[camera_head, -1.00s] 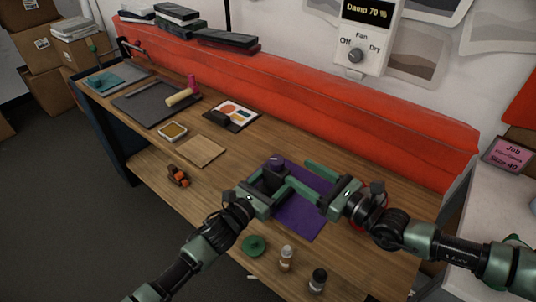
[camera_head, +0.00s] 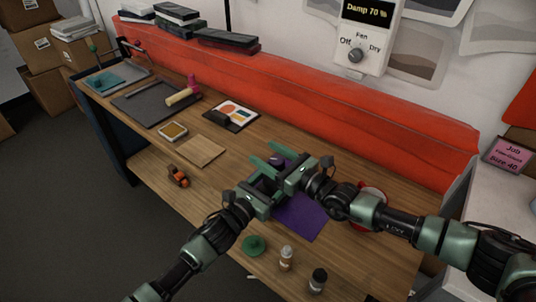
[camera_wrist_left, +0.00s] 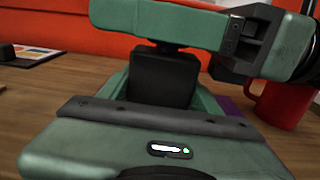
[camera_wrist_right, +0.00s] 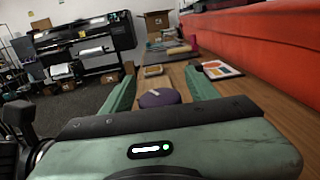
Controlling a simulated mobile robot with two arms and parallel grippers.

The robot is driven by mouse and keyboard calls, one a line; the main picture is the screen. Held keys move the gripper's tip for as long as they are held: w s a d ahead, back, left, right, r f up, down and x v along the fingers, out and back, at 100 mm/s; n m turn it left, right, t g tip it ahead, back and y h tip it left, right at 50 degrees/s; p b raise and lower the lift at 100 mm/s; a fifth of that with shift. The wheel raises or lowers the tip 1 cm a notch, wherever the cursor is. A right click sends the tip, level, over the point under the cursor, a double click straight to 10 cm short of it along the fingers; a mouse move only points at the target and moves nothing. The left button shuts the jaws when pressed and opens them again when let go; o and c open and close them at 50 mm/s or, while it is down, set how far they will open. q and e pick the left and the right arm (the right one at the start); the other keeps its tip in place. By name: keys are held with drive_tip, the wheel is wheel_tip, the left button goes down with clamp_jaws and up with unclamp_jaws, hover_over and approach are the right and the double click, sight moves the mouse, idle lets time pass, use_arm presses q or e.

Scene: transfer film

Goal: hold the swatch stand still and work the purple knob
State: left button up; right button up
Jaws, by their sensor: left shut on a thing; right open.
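The swatch stand is a dark block (camera_wrist_left: 165,75), clear in the left wrist view and mostly hidden behind my grippers in the head view. My left gripper (camera_head: 265,184) is shut on it, one finger on each side. The purple knob (camera_wrist_right: 160,98), with a white mark on top, shows between my right gripper's spread fingers in the right wrist view. It also shows partly in the head view (camera_head: 277,160). My right gripper (camera_head: 269,156) is open at the knob's height. I cannot tell whether its fingers touch the knob.
A purple mat (camera_head: 303,220) lies at the stand's right on the wooden bench. A red mug (camera_head: 369,205) stands close to my right arm. Two small bottles (camera_head: 286,258) and a green disc (camera_head: 254,245) are near the front edge. A wooden board (camera_head: 201,150) lies to the left.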

clamp_jaws()
drive_tip(key=shift+a+r+g, duration=0.1)
drive_tip(key=shift+g, duration=0.2)
drive_tip(key=shift+a+n+y, duration=0.1)
drive_tip(key=shift+n+y, duration=0.2)
drive_tip(key=shift+n, duration=0.1)
drive_tip(key=shift+s+a+n+g+y, duration=0.1)
drive_tip(key=shift+s+n+g+y, duration=0.05)
drive_tip(key=shift+n+g+y, duration=0.8)
drive_tip(key=n+g, duration=0.1)
drive_tip(key=g, duration=0.2)
drive_tip(key=s+n+g+y, duration=0.1)
drive_tip(key=n+g, duration=0.1)
drive_tip(key=g, duration=0.1)
drive_tip(key=shift+a+n+y, duration=0.1)
drive_tip(key=shift+n+y, duration=0.15)
drive_tip(key=shift+s+n+g, duration=0.2)
drive_tip(key=shift+n+g, duration=0.45)
drive_tip(key=shift+g, duration=0.45)
drive_tip(key=shift+s+n+g, duration=0.2)
drive_tip(key=shift+n+g, duration=0.45)
drive_tip(key=shift+g, duration=0.4)
drive_tip(key=shift+s+g, duration=0.1)
drive_tip(key=shift+g, duration=0.2)
